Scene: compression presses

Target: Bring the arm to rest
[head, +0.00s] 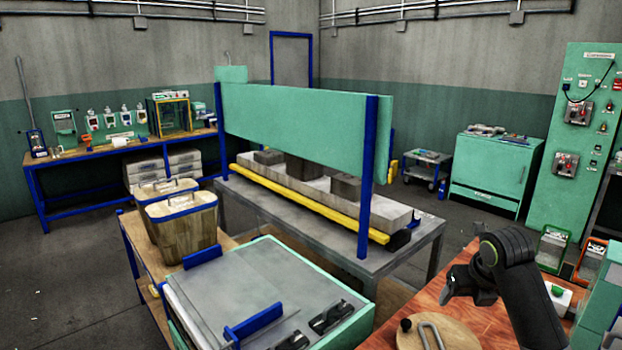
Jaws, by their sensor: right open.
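My right gripper (458,287) is at the lower right of the head view, at the end of my dark right arm. Its jaws are open, and I see nothing between them. It appears above the reddish-brown wooden worktop (415,312); its exact height is hard to tell. My left gripper and left arm are not in view.
A round wooden lid with a metal handle (455,335) lies on the worktop below the gripper. The green-edged press table (235,285) stands left; a green panel (300,125) stands behind.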

